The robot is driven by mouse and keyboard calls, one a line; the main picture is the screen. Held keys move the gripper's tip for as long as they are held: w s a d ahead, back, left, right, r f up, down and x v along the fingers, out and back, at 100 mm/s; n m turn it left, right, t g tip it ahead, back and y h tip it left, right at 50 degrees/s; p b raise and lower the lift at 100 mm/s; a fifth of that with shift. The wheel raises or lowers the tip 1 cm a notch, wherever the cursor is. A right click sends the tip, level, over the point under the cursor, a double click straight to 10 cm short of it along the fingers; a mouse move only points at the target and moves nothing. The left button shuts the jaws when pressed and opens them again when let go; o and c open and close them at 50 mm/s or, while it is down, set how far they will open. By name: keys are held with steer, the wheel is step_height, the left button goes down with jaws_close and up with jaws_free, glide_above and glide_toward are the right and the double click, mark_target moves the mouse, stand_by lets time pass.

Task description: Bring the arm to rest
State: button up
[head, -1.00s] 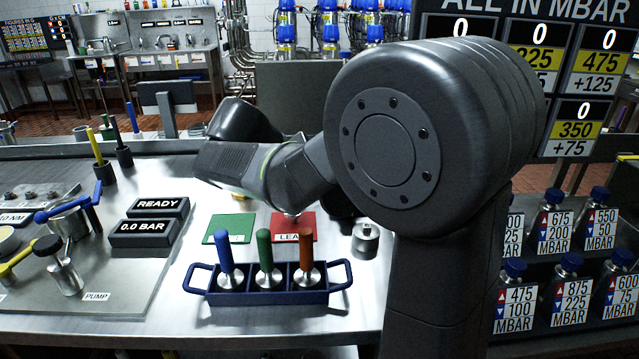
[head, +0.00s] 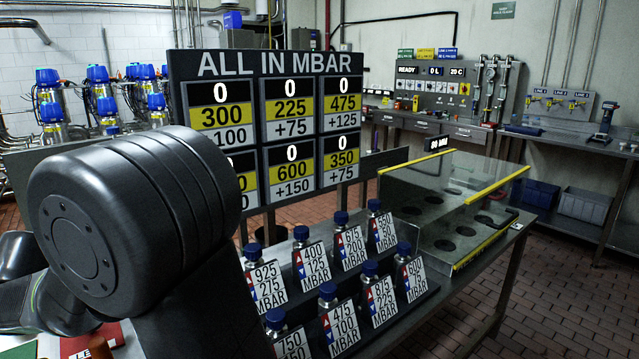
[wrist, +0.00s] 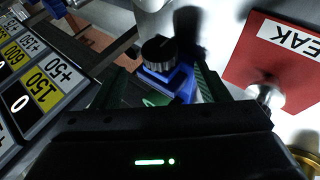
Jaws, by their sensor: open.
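My gripper (wrist: 160,80) shows in the wrist view, its two fingers apart. Between and beyond them is a small blue part (wrist: 176,82) with a dark ridged knob (wrist: 158,52); I see no contact with it. In the head view my arm fills the left side, and my gripper is out of that picture. A red mat (wrist: 242,58) marked LEAK lies to the right of my gripper in the wrist view, with a metal piece (wrist: 264,97) at its edge. The mat's corner (head: 105,345) shows low at the left in the head view.
A display board (head: 262,62) headed ALL IN MBAR stands behind my arm. Several blue-capped bottles with labels (head: 380,300) stand in stepped rows at the right. A clear-topped case (head: 450,200) with yellow edges is beyond them. The brick floor (head: 570,270) is open at the far right.

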steer(key=x, duration=0.6)
steer(key=shift+w+d+f, duration=0.15)
steer(key=shift+f, duration=0.05)
steer(key=shift+r+p, duration=0.3)
steer(key=shift+p, duration=0.1)
steer(key=shift+f+g+y, duration=0.15)
steer(key=shift+g+y, duration=0.25)
steer(key=shift+g, duration=0.1)
steer(key=shift+f, duration=0.1)
